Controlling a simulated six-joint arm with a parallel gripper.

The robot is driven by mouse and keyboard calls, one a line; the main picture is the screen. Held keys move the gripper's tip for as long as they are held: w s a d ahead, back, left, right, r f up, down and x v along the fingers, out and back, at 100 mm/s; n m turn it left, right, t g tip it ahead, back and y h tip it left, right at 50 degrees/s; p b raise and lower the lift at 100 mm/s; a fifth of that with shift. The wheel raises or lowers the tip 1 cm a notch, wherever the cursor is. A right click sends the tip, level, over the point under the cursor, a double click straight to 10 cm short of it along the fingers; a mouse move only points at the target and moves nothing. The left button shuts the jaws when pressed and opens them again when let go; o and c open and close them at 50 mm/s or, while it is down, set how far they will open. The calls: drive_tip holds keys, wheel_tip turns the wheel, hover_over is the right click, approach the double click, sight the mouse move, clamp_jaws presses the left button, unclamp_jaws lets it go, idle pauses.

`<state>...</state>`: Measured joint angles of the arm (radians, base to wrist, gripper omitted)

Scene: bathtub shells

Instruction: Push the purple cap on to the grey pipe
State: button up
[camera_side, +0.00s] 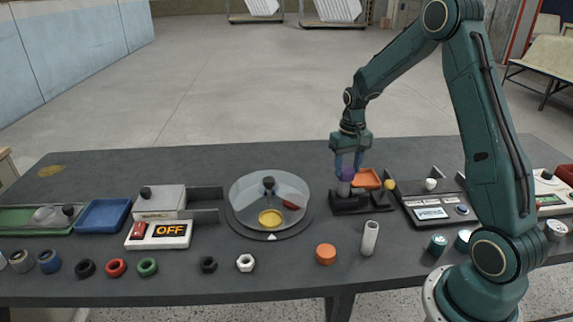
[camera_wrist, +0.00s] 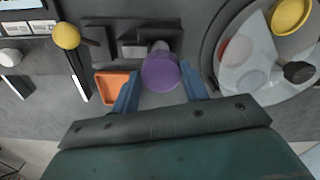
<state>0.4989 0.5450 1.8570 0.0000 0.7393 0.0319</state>
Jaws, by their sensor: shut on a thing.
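My gripper (camera_side: 347,164) points down over the black fixture (camera_side: 352,207), with its blue fingers on either side of the purple cap (camera_side: 347,174). In the wrist view the gripper (camera_wrist: 159,73) also has the round purple cap (camera_wrist: 161,71) between its fingers. The grey pipe (camera_side: 343,188) stands upright in the fixture just below the cap. In the wrist view a bit of the grey pipe (camera_wrist: 161,46) shows past the cap's edge. The cap hides the pipe's top, so I cannot tell whether they touch or how far the cap sits on it.
An orange tray (camera_side: 367,179) lies close beside the gripper, and a yellow ball knob (camera_side: 390,184) is right of it. A clear-lidded turntable (camera_side: 268,200) stands to the left. A white tube (camera_side: 370,238) and an orange cap (camera_side: 326,254) stand in front.

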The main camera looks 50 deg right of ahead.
drive_tip(key=shift+f, duration=0.9)
idle(1.2)
drive_tip(key=o, duration=1.5)
drive_tip(key=shift+r, duration=0.15)
drive_tip(key=shift+r, duration=3.35)
